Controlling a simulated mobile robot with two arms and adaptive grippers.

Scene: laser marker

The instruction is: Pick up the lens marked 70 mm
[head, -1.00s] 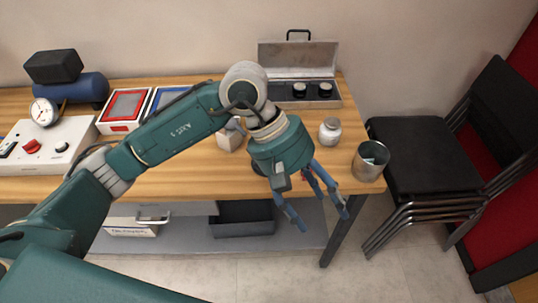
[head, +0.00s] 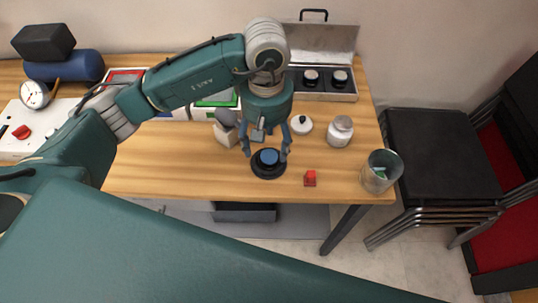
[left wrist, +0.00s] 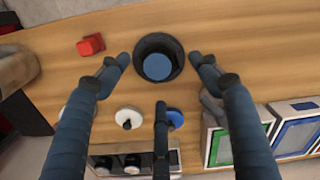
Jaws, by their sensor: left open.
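A black round lens-like piece with a blue round top (head: 268,162) stands on the wooden table near its front edge; it also shows in the left wrist view (left wrist: 157,66). My left gripper (head: 265,152) is open and points down over it. In the left wrist view its fingertips (left wrist: 160,60) are spread on either side of this piece, not closed on it. Two black round lenses (head: 311,78) (head: 340,78) sit in an open metal case (head: 330,97) at the back. No 70 mm marking is legible on any of them. My right gripper is not in view.
A red block (head: 310,178), white lidded disc (head: 301,125), glass jar (head: 340,131) and metal cup (head: 380,171) stand right of the gripper. A grey-headed block (head: 226,130) is close on its left. Stacked chairs (head: 440,160) stand beyond the table's right end.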

